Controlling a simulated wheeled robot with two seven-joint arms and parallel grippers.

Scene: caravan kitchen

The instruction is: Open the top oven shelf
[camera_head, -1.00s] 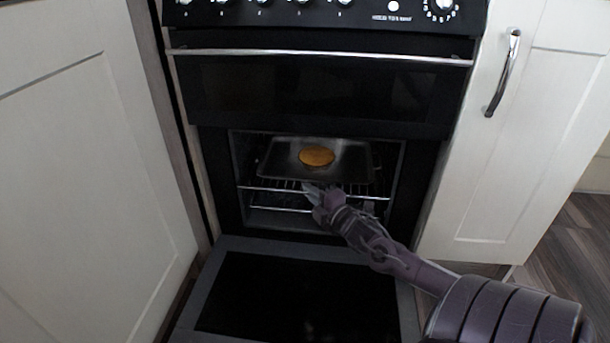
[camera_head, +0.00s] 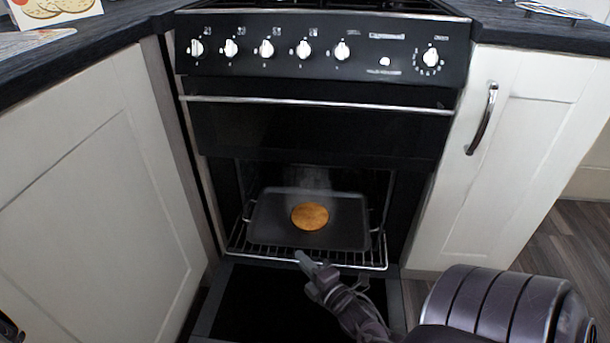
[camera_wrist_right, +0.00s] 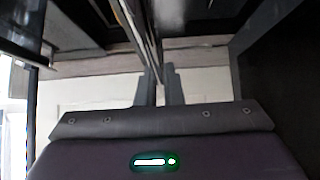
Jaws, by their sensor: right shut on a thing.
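The oven's top wire shelf (camera_head: 258,252) is slid forward out of the oven cavity, over the lowered oven door (camera_head: 255,300). A dark baking tray (camera_head: 275,232) with a round golden item (camera_head: 310,216) sits on it. My right gripper (camera_head: 306,260) is shut on the shelf's front rail, near its middle. The right wrist view shows a thin metal bar between the two fingers (camera_wrist_right: 161,75). My left gripper is not clearly in view.
The cooker's front rail (camera_head: 320,104) and knobs (camera_head: 305,50) are above the opening. White cupboards stand close on the left (camera_head: 90,190) and right (camera_head: 510,150). A dark object (camera_head: 9,328) shows at the lower left corner, too cut off to identify.

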